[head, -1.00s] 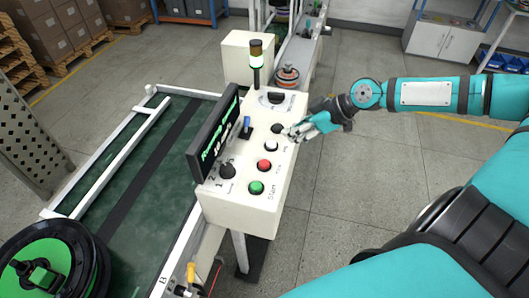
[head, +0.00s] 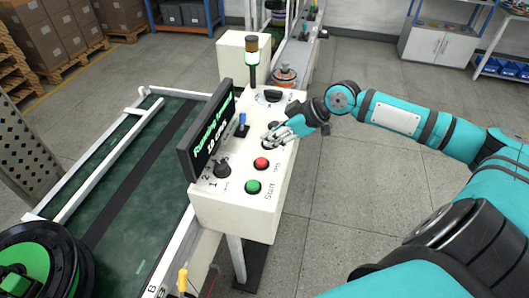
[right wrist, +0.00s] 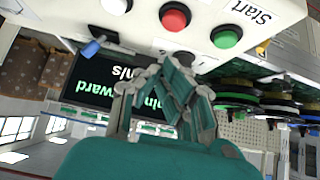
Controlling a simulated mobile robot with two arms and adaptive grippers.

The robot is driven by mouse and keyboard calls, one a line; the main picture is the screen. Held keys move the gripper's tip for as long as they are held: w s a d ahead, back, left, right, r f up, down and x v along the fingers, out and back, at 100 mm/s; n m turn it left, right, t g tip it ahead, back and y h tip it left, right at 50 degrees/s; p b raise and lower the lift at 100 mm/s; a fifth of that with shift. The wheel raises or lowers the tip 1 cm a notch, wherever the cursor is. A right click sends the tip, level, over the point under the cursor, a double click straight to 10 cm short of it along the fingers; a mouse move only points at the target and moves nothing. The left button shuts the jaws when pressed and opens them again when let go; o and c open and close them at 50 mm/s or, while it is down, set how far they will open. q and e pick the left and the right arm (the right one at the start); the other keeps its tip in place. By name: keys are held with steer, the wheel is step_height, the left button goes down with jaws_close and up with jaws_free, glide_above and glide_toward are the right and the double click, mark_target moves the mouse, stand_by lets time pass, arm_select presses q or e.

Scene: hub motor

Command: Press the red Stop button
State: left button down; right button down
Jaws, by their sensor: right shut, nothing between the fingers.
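The red Stop button (head: 261,163) is on the top face of the white control box (head: 236,213), just above the green Start button (head: 253,187). In the right wrist view the red button (right wrist: 174,16) is near the top edge, beyond the fingertips. My left gripper is not in view.
A display screen (head: 208,132) stands along the panel's left side. A blue-handled switch (head: 242,124), a dark knob (head: 221,168) and a signal tower (head: 251,58) are also on or by the box. A green conveyor (head: 120,170) lies left; open floor is right.

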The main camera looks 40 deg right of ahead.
mark_target(264, 159)
steer(key=p+x, duration=0.1)
steer(key=x, duration=0.2)
steer(key=shift+w+a, duration=0.15)
step_height(264, 159, down, 3)
steer(key=shift+r+p, duration=0.15)
steer(key=shift+p, duration=0.15)
steer(key=shift+f, duration=0.55)
